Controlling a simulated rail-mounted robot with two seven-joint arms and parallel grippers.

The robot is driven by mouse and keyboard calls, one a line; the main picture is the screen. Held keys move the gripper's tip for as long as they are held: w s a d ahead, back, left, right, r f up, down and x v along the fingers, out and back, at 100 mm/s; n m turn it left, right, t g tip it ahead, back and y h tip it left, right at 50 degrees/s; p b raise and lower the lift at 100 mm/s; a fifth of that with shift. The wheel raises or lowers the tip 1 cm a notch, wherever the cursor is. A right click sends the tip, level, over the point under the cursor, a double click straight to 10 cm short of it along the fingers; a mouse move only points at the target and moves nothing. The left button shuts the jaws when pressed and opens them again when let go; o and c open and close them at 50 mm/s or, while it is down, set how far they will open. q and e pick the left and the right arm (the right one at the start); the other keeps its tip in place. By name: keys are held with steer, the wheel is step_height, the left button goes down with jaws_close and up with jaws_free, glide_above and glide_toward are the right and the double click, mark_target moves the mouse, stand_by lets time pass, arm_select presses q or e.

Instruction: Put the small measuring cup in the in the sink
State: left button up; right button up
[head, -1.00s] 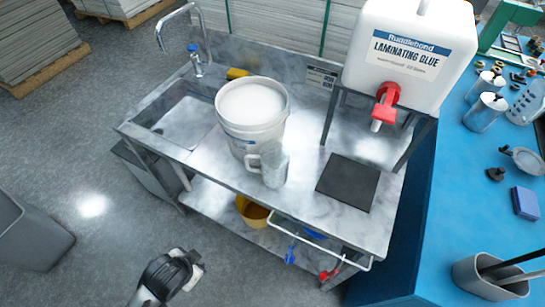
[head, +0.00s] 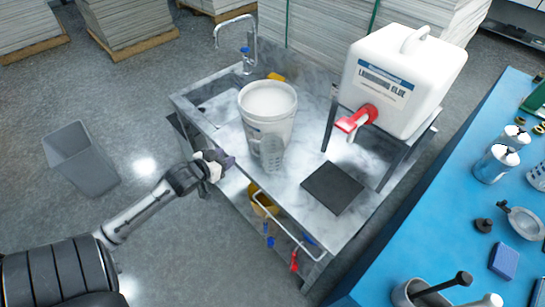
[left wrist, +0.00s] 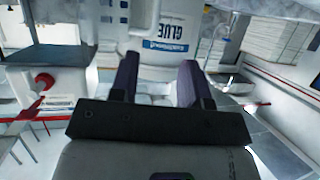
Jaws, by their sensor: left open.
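The clear measuring cup (head: 271,154) stands on the metal worktop in front of a white bucket. The small sink (head: 205,112) is set into the left end of the worktop, partly hidden behind the front rim and the bucket. My left gripper (head: 217,163) is open at the front left edge of the worktop, left of the cup and apart from it. In the left wrist view its two dark fingers (left wrist: 157,85) are spread with nothing between them, and the cup (left wrist: 106,22) shows beyond them, to the left. My right gripper is not in view.
The white bucket (head: 267,100) stands right behind the cup. A tap (head: 245,50) rises behind the sink. A glue container (head: 400,80) with a red spout stands on a frame at the right. A dark square plate (head: 332,187) lies at the front. A white rail (head: 285,230) runs along the front.

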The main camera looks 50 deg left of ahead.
arm_select(q)
steer(key=b, duration=0.2)
glide_toward(252, 151)
steer(key=w, duration=0.1)
steer(key=w+a, duration=0.1)
steer(key=w, duration=0.1)
steer(key=w+a, duration=0.1)
steer(key=shift+w+r, duration=0.25)
steer(key=shift+b+x, duration=0.35)
steer(key=shift+x, duration=2.3)
steer(key=shift+d, duration=0.1)
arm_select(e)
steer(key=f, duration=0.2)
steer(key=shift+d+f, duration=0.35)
arm_select(q)
jaws_close()
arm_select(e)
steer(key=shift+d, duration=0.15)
